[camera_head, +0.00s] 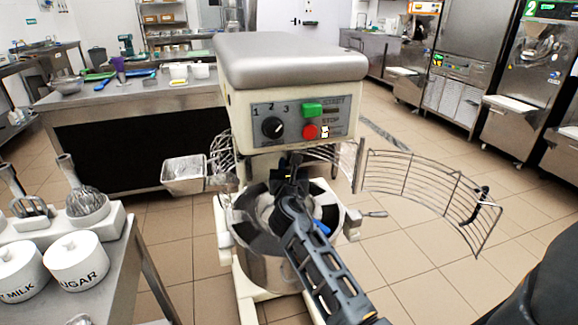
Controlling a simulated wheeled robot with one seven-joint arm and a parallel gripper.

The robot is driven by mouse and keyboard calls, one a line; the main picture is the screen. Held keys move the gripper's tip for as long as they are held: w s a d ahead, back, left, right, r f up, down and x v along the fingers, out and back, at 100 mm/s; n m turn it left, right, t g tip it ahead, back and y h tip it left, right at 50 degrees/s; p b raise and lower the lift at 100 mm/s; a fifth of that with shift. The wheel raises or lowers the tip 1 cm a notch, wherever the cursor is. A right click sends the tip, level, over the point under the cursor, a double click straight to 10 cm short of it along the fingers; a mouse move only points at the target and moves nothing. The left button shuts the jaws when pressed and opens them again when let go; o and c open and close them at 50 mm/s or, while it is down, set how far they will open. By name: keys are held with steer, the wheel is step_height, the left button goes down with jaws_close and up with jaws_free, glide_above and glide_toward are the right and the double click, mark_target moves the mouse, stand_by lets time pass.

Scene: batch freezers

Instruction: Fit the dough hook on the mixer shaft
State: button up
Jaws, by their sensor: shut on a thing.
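The mixer (285,60) stands in the centre, with a cream head above a steel bowl (262,268). My arm reaches in from the lower right over the bowl, and my gripper (288,172) is just under the mixer head. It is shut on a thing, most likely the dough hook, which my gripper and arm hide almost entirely. The mixer shaft is hidden behind my gripper, so I cannot tell whether hook and shaft touch.
The wire guard (425,190) is swung open to the right. A small steel chute (185,174) sticks out left. The left bench (118,245) holds a whisk (88,203), a flat beater (32,207) and a sugar jar (77,262). Tiled floor is clear at right.

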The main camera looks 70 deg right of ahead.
steer(key=shift+r+p, duration=0.5)
steer(key=shift+p, duration=0.35)
stand_by(1.4)
